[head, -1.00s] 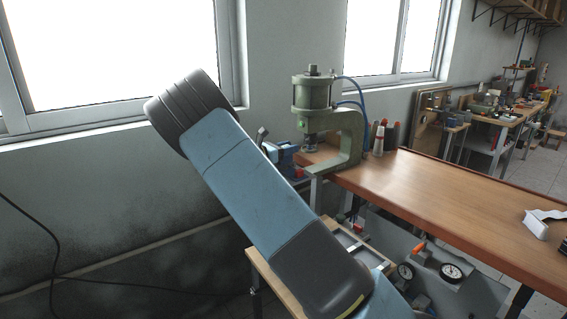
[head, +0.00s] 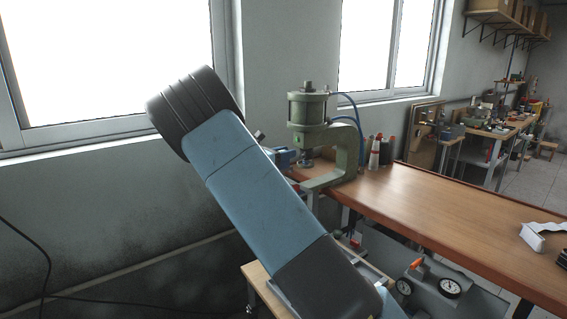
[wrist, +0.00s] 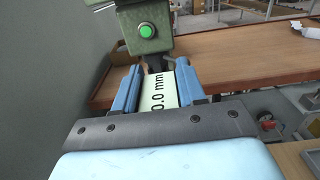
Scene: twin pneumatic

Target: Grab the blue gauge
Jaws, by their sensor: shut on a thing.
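The gauge (wrist: 159,92) shows in the wrist view with a white face reading "0.0 mm". My gripper (wrist: 157,76) is shut on it, with blue pieces on both sides of the face. The frames do not clearly separate the gauge's blue body from the fingers. In the head view a blue part (head: 283,158) shows beyond my arm, beside the press; I cannot tell whether it is the gauge or my gripper. My arm hides most of that spot.
A green press (head: 308,108) stands at the near left end of the wooden bench (head: 430,205). Its green button (wrist: 146,31) is close ahead in the wrist view. Bottles (head: 375,153) stand behind it. A round dial (head: 449,288) lies lower, below the bench.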

